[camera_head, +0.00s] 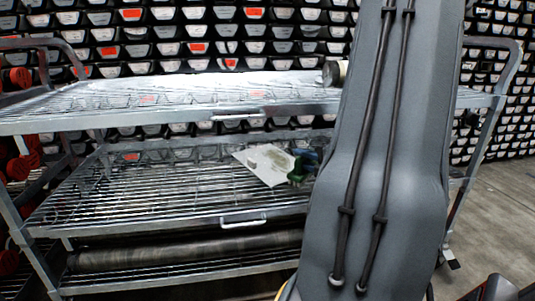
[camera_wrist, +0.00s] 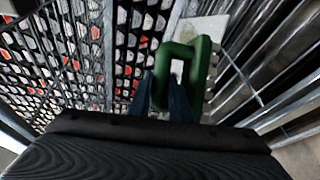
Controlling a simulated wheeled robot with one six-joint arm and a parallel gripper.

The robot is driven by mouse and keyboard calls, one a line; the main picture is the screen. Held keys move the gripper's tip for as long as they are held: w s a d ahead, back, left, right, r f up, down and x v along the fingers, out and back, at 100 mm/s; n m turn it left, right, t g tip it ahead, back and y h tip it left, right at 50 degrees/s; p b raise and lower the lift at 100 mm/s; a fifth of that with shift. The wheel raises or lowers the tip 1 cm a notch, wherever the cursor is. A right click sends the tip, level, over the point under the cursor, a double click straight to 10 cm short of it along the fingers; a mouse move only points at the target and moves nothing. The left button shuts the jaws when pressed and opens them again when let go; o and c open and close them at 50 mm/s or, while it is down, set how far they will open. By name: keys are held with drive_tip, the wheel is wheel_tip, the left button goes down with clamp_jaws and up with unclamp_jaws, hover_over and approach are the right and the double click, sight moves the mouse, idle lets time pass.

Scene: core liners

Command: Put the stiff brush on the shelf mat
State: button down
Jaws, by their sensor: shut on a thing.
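The stiff brush (camera_head: 302,170) is green with a loop-shaped handle. In the wrist view the brush (camera_wrist: 204,60) stands beyond my fingers, with pale bristles along its right side. My gripper (camera_wrist: 163,98) has dark blue fingers and is shut on the brush. In the head view only a bit of my gripper (camera_head: 311,155) shows; my grey arm hides the rest. The shelf mat (camera_head: 262,162) is a pale sheet on the middle wire shelf. The brush is at its right edge; I cannot tell whether they touch. The mat (camera_wrist: 207,27) also shows behind the brush in the wrist view.
The metal cart's upper shelf (camera_head: 180,95) lies above the mat and limits height there. The middle shelf (camera_head: 130,195) is clear left of the mat. A long dark cylinder (camera_head: 180,250) lies on the level below.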

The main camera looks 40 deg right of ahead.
drive_tip(key=b+x, duration=0.2)
drive_tip(key=x, duration=0.3)
drive_tip(key=b+x, duration=0.2)
drive_tip(key=x, duration=0.4)
drive_tip(key=a+b+x, duration=0.1)
drive_tip(key=b+x, duration=0.1)
drive_tip(key=x, duration=0.3)
drive_tip(key=shift+w+f, duration=0.1)
drive_tip(key=shift+w, duration=0.2)
drive_tip(key=shift+f+b, duration=0.35)
drive_tip(key=shift+b, duration=0.1)
drive_tip(key=c, duration=1.6)
unclamp_jaws()
drive_tip(key=shift+f, duration=0.1)
drive_tip(key=shift+s, duration=0.1)
drive_tip(key=p+v, duration=0.4)
drive_tip(key=v, duration=0.8)
drive_tip(key=shift+d, duration=0.1)
